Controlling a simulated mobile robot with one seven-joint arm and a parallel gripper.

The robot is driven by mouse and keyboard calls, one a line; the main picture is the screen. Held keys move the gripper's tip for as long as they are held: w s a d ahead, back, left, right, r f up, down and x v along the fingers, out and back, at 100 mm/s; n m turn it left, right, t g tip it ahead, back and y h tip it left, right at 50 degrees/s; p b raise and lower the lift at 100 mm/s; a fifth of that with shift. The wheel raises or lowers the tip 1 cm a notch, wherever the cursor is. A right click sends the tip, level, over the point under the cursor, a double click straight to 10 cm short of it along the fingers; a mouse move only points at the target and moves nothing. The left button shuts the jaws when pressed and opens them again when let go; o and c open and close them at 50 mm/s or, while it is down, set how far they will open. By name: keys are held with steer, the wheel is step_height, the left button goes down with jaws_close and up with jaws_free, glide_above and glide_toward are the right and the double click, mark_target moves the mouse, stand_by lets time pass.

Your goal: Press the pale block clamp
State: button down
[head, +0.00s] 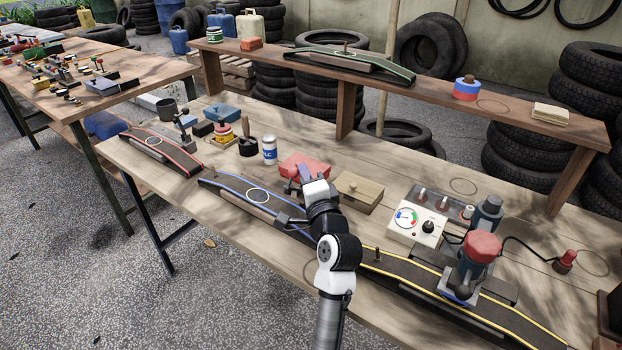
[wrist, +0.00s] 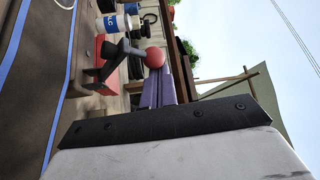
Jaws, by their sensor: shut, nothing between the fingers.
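A pale wooden block (head: 362,193) with a small dark fitting on top lies on the bench, just right of my gripper (head: 304,172). A dark lever clamp (wrist: 118,50) with a red ball knob (wrist: 155,57) shows in the wrist view, beside the blue-edged dark strip. My gripper also shows in the wrist view (wrist: 160,85), its purple fingers together and empty, their tips close to the red knob. I cannot tell whether they touch it. In the head view my arm and gripper hide most of this clamp, and I cannot tell which block it belongs to.
A red block (head: 302,163) lies behind my gripper, and a white-blue can (head: 269,150) stands to its left. A white gauge box (head: 415,222) and a red-topped machine (head: 481,250) stand to the right. A raised shelf (head: 440,95) runs along the back.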

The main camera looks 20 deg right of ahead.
steer(key=shift+s+a+f+n+t+b, duration=0.4)
steer(key=shift+a+f+n+b, duration=0.2)
steer(key=shift+n, duration=0.1)
steer(key=shift+s+a+f+b, duration=0.3)
steer(key=shift+s+a+b, duration=0.1)
steer(key=shift+a, duration=0.1)
steer(key=shift+s+a+f, duration=0.35)
steer(key=shift+f, duration=0.1)
steer(key=shift+s+f, duration=0.1)
